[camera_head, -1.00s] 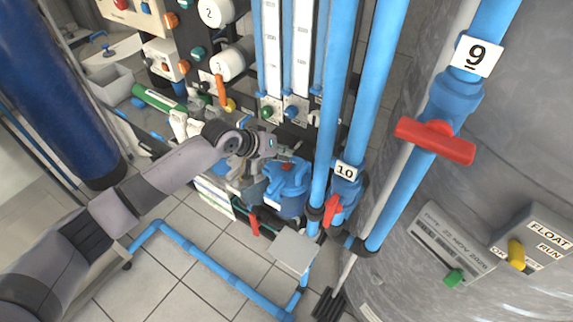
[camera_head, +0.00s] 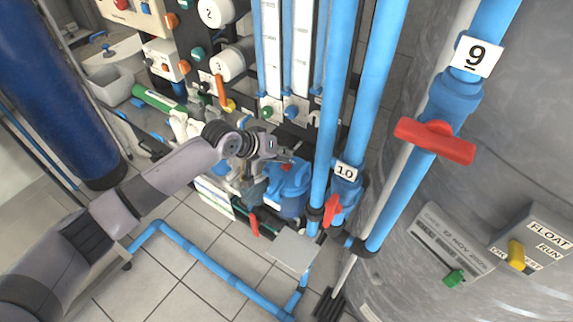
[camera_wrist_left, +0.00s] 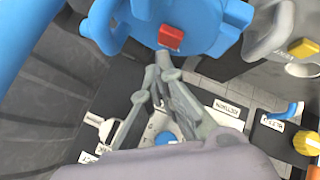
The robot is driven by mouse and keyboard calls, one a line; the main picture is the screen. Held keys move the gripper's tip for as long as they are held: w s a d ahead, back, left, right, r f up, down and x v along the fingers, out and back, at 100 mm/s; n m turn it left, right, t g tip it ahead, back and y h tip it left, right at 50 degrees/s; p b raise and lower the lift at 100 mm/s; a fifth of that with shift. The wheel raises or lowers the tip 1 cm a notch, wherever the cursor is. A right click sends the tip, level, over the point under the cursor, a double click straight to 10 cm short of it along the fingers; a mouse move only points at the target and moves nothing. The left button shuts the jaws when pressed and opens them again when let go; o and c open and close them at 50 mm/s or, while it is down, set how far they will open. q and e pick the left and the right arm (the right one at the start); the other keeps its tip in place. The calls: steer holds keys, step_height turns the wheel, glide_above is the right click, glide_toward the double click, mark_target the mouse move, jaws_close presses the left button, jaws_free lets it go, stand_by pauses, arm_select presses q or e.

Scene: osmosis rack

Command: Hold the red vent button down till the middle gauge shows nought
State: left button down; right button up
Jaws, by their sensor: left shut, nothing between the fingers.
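The red vent button (camera_wrist_left: 171,37) sits on top of a blue filter housing (camera_wrist_left: 210,22) in the left wrist view. In the head view the button (camera_head: 286,167) is a small red spot on the blue housing (camera_head: 288,190), low beside the blue pipes. My left gripper (camera_wrist_left: 163,62) is shut and empty. Its fingertips are together just below the button in the wrist view, close to it. I cannot tell whether they touch it. In the head view my left gripper (camera_head: 284,156) is just above the housing. I cannot make out the middle gauge. My right gripper is out of view.
A yellow button (camera_wrist_left: 303,47) is on a pale housing to the right in the wrist view. Blue pipes (camera_head: 330,110) stand right of my gripper. A red-handled valve (camera_head: 434,140) and a grey tank (camera_head: 500,190) are further right.

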arm_select(q)
steer(key=shift+f, duration=0.3)
steer(key=shift+f, duration=0.5)
stand_by(0.5)
steer(key=shift+r, duration=0.1)
stand_by(2.3)
steer(key=shift+r+p, duration=0.85)
step_height(320, 180, up, 5)
steer(key=p, duration=0.5)
